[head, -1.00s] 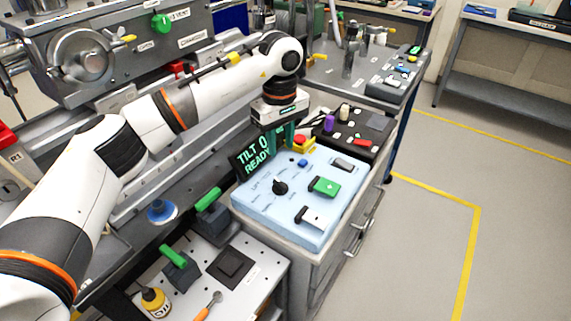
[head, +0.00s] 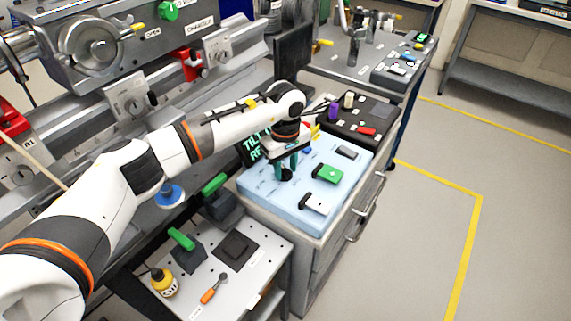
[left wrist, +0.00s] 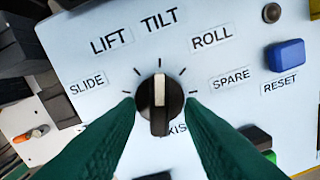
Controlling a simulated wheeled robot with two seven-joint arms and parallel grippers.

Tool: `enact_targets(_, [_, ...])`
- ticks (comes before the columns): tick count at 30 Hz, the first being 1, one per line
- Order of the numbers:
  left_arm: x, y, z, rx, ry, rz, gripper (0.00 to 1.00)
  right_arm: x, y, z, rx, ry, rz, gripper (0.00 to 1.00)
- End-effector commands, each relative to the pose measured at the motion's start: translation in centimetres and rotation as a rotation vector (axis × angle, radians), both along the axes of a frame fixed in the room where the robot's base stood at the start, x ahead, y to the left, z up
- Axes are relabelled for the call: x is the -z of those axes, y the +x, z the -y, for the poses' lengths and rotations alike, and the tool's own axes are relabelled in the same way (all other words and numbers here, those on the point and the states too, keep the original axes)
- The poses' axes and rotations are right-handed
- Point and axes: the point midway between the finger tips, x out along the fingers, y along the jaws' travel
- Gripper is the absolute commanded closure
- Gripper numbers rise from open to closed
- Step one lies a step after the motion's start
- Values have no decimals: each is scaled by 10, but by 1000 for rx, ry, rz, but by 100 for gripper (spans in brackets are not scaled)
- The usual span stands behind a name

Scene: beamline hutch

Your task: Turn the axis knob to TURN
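The axis knob (left wrist: 160,104) is round and black with a white pointer line. In the left wrist view its pointer aims up at the tick under the TILT label (left wrist: 159,20). Labels LIFT, SLIDE, ROLL and SPARE also surround it; I see no label reading TURN. My left gripper (head: 286,172) is above the pale blue control panel (head: 272,193). In the left wrist view its green fingers (left wrist: 162,101) are apart, one on each side of the knob; I cannot tell whether they touch it. In the head view the gripper mostly hides the knob. My right gripper is not in view.
A blue RESET button (left wrist: 285,55) is near the knob. A green block (head: 327,174) and a white switch (head: 313,204) sit on the panel. The partly hidden display (head: 250,150) stands behind. A dark box with purple and white knobs (head: 378,113) is beyond the panel.

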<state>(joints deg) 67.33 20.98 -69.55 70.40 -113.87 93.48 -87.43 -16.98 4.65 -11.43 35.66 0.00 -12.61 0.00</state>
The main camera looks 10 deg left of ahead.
Motion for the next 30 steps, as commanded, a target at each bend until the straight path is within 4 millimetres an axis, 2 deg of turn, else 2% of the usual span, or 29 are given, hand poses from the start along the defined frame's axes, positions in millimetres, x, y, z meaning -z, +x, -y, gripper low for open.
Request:
enact_targets(4, [0, 0, 0, 0, 0, 0, 65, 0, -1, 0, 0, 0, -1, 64])
enact_targets(11, [0, 0, 0, 0, 0, 0, 100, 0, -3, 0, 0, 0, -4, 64])
enact_targets(22, [1, 0, 0, -42, 1, 1, 100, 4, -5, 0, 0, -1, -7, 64])
enact_targets(30, [1, 1, 0, -209, 1, 2, 100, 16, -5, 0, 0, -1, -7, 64])
